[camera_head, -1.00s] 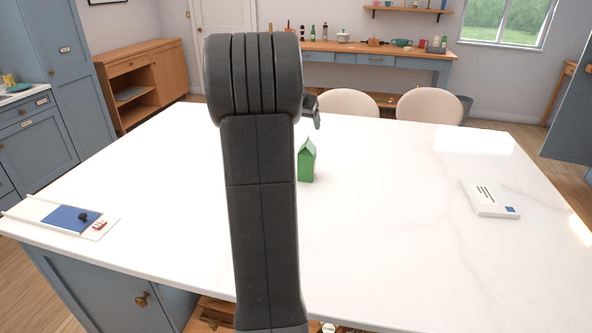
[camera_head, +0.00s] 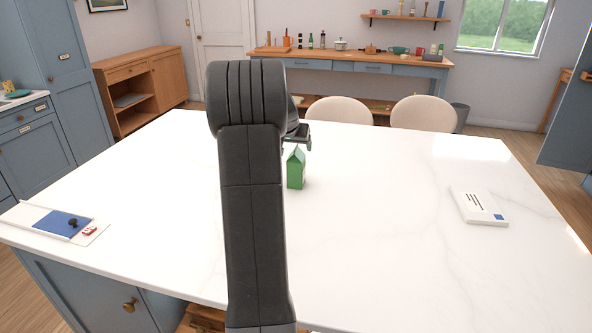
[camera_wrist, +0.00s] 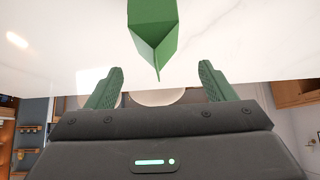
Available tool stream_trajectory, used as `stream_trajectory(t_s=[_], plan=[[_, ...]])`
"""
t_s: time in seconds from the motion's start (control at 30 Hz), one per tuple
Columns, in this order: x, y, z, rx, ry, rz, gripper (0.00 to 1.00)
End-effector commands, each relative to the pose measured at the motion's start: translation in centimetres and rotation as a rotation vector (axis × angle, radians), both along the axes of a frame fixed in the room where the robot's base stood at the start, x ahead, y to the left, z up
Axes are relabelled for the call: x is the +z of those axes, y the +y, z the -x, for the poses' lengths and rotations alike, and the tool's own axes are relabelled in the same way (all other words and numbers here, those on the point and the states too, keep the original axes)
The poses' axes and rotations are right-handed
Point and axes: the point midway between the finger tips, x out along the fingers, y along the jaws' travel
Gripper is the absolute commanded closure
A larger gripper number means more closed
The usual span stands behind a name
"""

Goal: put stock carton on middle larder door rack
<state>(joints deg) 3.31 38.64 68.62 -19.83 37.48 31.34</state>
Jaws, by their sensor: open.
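The green stock carton (camera_head: 296,170) with a gabled top stands upright on the white marble island. In the wrist view the carton (camera_wrist: 152,22) is at the top centre, beyond my fingertips and between their lines. My gripper (camera_wrist: 158,80) is open and empty, with its two green fingers apart. In the head view my gripper (camera_head: 298,140) shows partly past my arm, just above and behind the carton's top. No larder door rack can be made out in these views.
The marble island top (camera_head: 370,240) is mostly clear. A white box (camera_head: 480,205) lies at its right, and a blue-and-white board (camera_head: 62,222) at its left. Two pale chairs (camera_head: 424,112) stand behind. Tall blue cabinets stand at left (camera_head: 45,45) and right (camera_head: 570,130).

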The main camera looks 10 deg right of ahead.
Motion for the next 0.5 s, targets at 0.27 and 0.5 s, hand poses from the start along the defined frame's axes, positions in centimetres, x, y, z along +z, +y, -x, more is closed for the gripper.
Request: stream_trajectory(t_s=[0.27, 0.5], plan=[[-2.9, -1.1, -1.9, -0.001, 0.004, -0.001, 0.24], [-3.7, -1.4, -2.5, -0.001, 0.002, -0.001, 0.24]])
